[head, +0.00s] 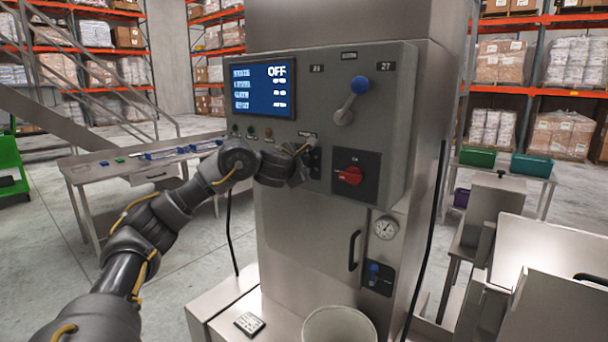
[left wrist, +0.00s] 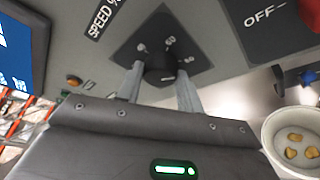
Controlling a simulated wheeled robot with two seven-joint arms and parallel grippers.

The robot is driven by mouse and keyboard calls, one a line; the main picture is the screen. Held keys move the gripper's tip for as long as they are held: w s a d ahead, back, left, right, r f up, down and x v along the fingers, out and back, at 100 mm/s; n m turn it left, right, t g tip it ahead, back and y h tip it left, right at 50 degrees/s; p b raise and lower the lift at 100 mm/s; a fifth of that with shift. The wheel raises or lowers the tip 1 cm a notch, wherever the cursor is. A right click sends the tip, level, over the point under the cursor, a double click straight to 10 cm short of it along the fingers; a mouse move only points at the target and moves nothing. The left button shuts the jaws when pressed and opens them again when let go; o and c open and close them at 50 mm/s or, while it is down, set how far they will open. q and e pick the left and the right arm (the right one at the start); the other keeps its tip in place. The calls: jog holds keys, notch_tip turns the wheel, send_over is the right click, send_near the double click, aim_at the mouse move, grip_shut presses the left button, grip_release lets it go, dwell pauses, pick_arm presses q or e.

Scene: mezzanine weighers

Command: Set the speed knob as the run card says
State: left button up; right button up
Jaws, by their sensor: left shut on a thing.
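The speed knob (left wrist: 161,69) is a small black dial on a dark plate with white marks, under a "SPEED" label, in the left wrist view. In the head view the dark plate (head: 315,157) shows just right of my left gripper (head: 303,167), which hides most of the knob. My left gripper is shut on the knob; in the left wrist view its two grey fingers (left wrist: 160,84) stand on either side of it. The knob's exact setting is too small to read. A small white card with dark print (head: 249,324) lies on the ledge, unreadable. My right gripper is not in view.
The screen (head: 264,88) reads OFF. A red rotary switch (head: 350,175) and a blue-knobbed lever (head: 352,98) sit right of my gripper. A white bucket (head: 339,328) stands below; it shows tan pieces inside in the left wrist view (left wrist: 272,140).

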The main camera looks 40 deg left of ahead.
pick_arm(q)
jog(key=shift+r+m+b, duration=0.2)
jog(key=shift+m+b, duration=0.1)
jog(key=shift+b, duration=0.15)
jog(key=shift+a, duration=0.1)
jog(key=o, duration=0.6)
jog(key=shift+c, duration=0.2)
jog(key=o, duration=0.4)
jog(key=shift+w, duration=0.1)
jog(key=shift+f, duration=0.15)
